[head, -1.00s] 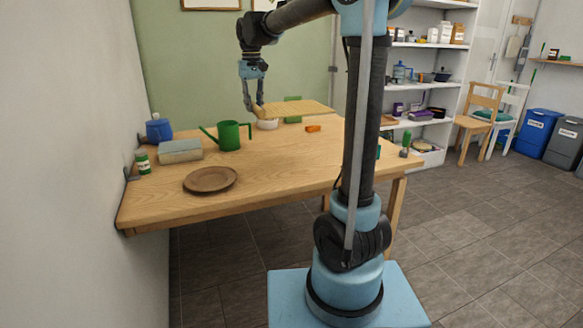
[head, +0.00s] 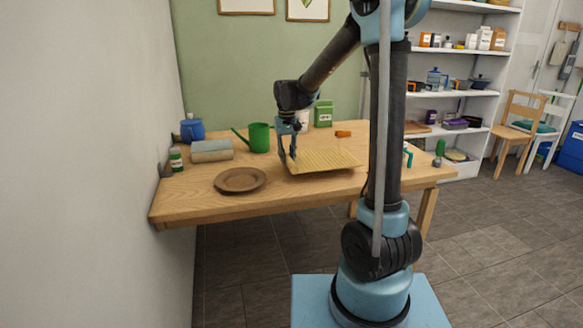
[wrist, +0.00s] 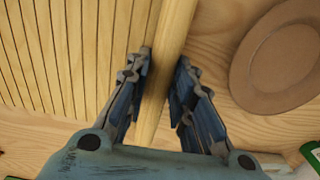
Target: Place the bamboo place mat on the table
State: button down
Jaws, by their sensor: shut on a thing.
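The bamboo place mat (head: 328,160) is a pale yellow slatted rectangle at the middle of the wooden table (head: 200,205). My gripper (head: 288,158) is shut on the mat's left edge. In the wrist view, my gripper (wrist: 160,85) has its fingers on both sides of the mat's thick edge strip, and the slats of the mat (wrist: 60,50) spread to the left. The mat looks low over the tabletop; I cannot tell whether it touches all along.
A brown plate (head: 240,180) lies left of the mat, close to the table's front edge. A green watering can (head: 259,138), a grey-green roll (head: 211,151), a blue pot (head: 192,130), a green-labelled jar (head: 176,160) and a green box (head: 323,114) stand behind or left. An orange item (head: 343,134) lies behind.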

jog(key=shift+f, duration=2.2)
jog(key=c, duration=1.4)
grip_release()
jog(key=shift+r, duration=0.1)
